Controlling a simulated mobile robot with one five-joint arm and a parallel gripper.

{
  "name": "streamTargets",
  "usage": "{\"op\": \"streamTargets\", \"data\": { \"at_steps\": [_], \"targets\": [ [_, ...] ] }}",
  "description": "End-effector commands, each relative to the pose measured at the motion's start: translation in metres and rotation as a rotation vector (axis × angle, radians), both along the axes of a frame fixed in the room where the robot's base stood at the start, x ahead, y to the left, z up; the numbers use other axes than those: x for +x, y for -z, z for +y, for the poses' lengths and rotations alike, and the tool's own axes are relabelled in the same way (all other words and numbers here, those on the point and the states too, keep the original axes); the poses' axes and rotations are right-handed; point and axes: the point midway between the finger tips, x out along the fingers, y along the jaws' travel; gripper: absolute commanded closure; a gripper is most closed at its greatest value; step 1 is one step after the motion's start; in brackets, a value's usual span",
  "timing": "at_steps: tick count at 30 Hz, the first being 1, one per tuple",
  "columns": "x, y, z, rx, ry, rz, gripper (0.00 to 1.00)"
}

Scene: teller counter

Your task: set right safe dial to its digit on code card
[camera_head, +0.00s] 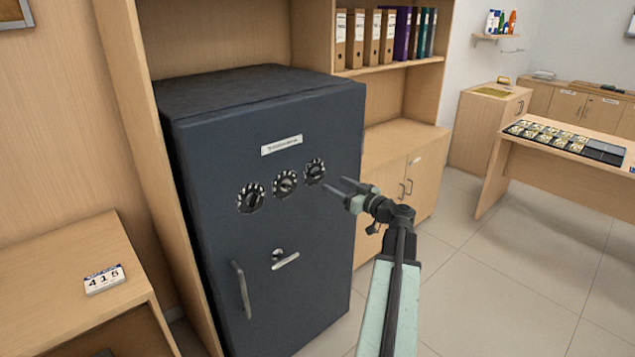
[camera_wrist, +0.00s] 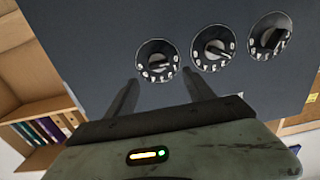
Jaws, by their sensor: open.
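The dark blue safe (camera_head: 330,245) has a row of three round dials on its front. The right dial (camera_head: 315,172) is nearest my gripper (camera_head: 335,186). In the wrist view, where the row looks reversed, it is the leftmost dial (camera_wrist: 157,60). My gripper is open and empty, just right of that dial and apart from it. In the wrist view its fingers (camera_wrist: 161,80) point towards that dial, one on each side below it. The dial's digits are too small to read. The white code card (camera_head: 104,279) on the left wooden desk reads 415.
The middle dial (camera_head: 285,184) and left dial (camera_head: 250,197) are close by. Below them are a lever (camera_head: 285,261) and a vertical handle (camera_head: 242,290). A wooden cabinet (camera_head: 385,205) stands right of the safe. The floor at right is clear.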

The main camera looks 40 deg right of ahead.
Motion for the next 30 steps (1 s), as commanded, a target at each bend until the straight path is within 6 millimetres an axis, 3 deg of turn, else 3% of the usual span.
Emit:
{"op": "streamTargets", "data": {
  "at_steps": [5,18,28,30],
  "targets": [
    [0.001,-0.003,-0.005,-0.007,0.008,-0.010,0.38],
    [0.068,-0.002,-0.011,-0.005,0.010,-0.008,0.38],
    [0.073,-0.002,-0.012,-0.005,0.012,-0.007,0.38],
    [0.072,-0.002,-0.012,-0.005,0.012,-0.007,0.58]
  ]
}}
